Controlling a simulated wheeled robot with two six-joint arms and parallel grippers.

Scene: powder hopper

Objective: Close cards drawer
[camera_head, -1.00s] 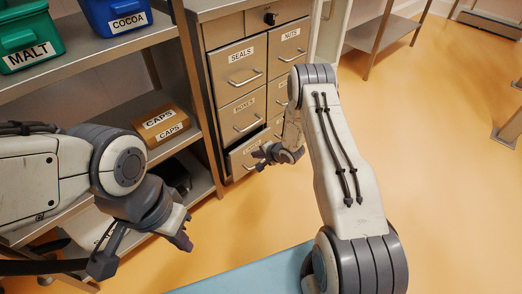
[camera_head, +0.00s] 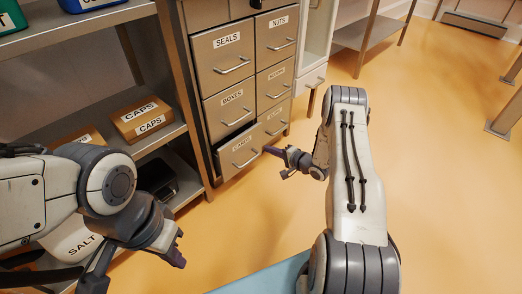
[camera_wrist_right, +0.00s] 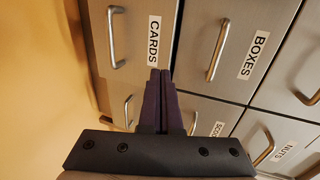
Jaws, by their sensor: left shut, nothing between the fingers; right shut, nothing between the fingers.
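The cards drawer (camera_head: 240,153) is the bottom left drawer of the grey metal cabinet, with a label and bar handle. A dark gap along its top edge shows it standing slightly out. In the right wrist view the cards drawer (camera_wrist_right: 136,58) appears sideways, with the dark gap beside the boxes drawer (camera_wrist_right: 237,50). My right gripper (camera_head: 269,150) is shut and empty, its tips by the right side of the cards drawer front. In the wrist view its fingertips (camera_wrist_right: 160,73) overlap the drawer's edge; I cannot tell if they touch. My left gripper (camera_head: 179,260) is shut and empty, away from the cabinet.
The seals drawer (camera_head: 222,55) and nuts drawer (camera_head: 277,36) above look shut. A shelf on the left holds caps boxes (camera_head: 143,118) and, lower, a dark object (camera_head: 157,178). Open orange floor (camera_head: 445,150) lies to the right.

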